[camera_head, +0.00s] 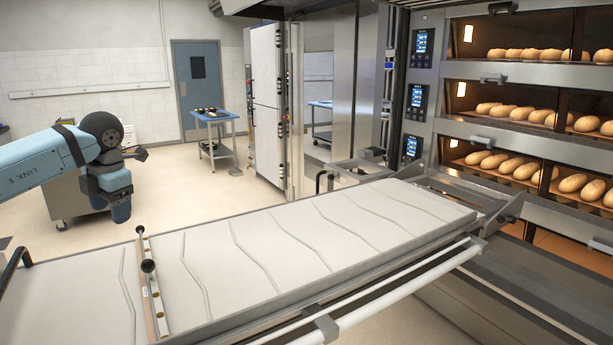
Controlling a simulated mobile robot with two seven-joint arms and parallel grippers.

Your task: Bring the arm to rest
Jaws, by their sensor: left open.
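My left arm (40,160) comes in from the left, raised above the floor and clear of the loader. My right gripper is not in view.
The loader bed carries wavy ridges and a crossbar with black knobs (148,266). A white rail (400,285) runs along its front. The deck oven (430,130) at right holds rows of loaves. A blue cart (215,118) stands behind.

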